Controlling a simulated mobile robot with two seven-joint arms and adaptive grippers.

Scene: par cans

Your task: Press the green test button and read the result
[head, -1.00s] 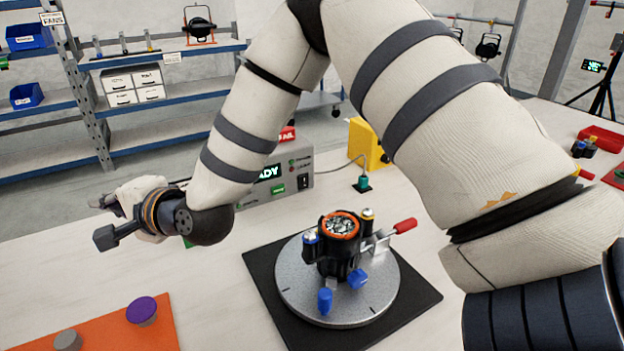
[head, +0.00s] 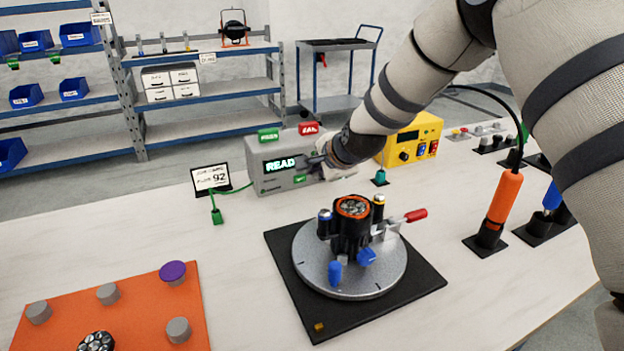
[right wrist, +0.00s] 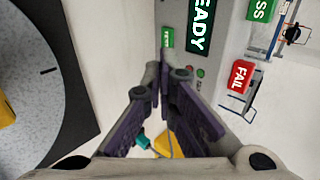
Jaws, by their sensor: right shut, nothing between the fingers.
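The grey tester box (head: 265,165) stands at the back of the table, with a lit display (head: 281,164) whose visible letters are "READ"; the right wrist view shows "EADY" on it (right wrist: 201,22). Its green test button (head: 300,178) is low on the front face and also shows in the right wrist view (right wrist: 167,38). A green PASS sign (head: 269,135) and a red FAIL sign (head: 309,129) sit on top. My right gripper (head: 314,161) is shut and empty in front of the box's right part, fingertips close to the button (right wrist: 165,72); contact cannot be told. My left gripper is not in view.
A black par can (head: 351,236) stands on a round grey turntable (head: 310,262) with a red-handled clamp (head: 415,215). A yellow power unit (head: 408,148) is right of the tester. A small card reading 92 (head: 211,178) stands left. An orange mat (head: 75,300) lies front left.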

